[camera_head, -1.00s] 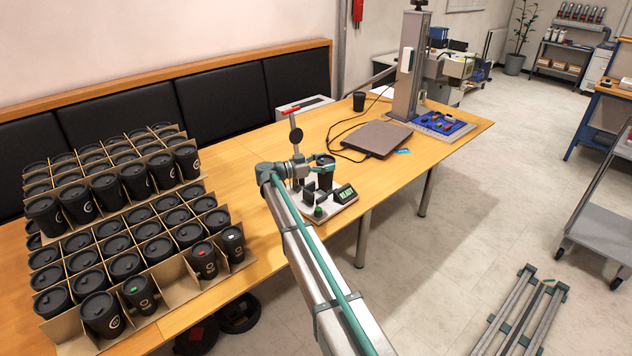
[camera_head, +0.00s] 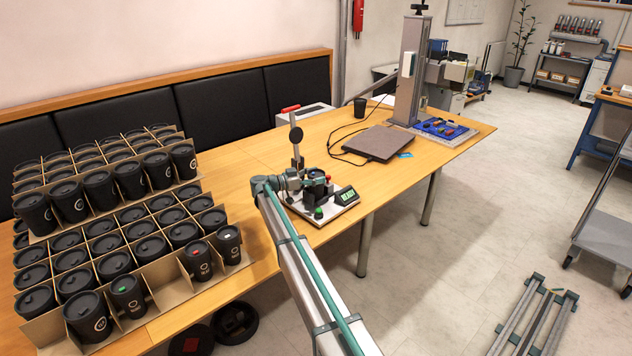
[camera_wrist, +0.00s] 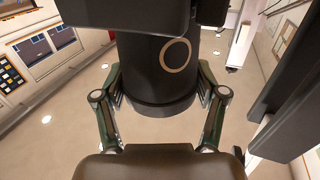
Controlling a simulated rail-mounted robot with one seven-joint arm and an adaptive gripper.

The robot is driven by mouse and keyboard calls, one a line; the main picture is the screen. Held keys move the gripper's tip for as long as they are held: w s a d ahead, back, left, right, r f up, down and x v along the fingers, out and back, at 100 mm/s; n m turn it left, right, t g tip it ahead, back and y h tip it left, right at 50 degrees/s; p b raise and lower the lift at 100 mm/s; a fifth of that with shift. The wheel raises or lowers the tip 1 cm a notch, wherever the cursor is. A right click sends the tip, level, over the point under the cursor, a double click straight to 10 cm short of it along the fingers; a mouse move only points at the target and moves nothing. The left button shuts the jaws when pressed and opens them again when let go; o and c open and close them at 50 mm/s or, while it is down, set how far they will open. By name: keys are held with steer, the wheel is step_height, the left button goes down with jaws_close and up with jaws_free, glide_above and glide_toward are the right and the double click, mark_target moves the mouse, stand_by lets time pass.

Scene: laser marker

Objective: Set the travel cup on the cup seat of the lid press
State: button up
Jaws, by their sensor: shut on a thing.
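The travel cup (camera_wrist: 160,65) is black with a pale ring mark; it fills the middle of the wrist view. My gripper (camera_wrist: 160,100) is shut on it, with a finger on either side. In the head view my gripper (camera_head: 312,184) is at the lid press (camera_head: 300,207), above its pale base plate. The press has an upright post with a round dark disc, a green button and a small display. My gripper and the press parts hide most of the held cup and the seat there, so I cannot tell whether the cup touches the seat.
Cardboard-divided trays of lidded black cups (camera_head: 128,288) fill the left of the wooden table (camera_head: 400,183). A closed laptop (camera_head: 372,142), another black cup (camera_head: 360,107) and a tall column machine (camera_head: 408,75) stand farther back. Dark press parts sit close around the cup in the wrist view.

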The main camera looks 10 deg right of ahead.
stand_by(0.3)
steer(key=o, duration=0.7)
steer(key=shift+f, duration=0.1)
steer(key=shift+o, duration=0.2)
steer(key=shift+a, duration=0.15)
steer(key=b+v, duration=0.1)
steer(key=v, duration=0.6)
steer(key=shift+s+a, duration=0.1)
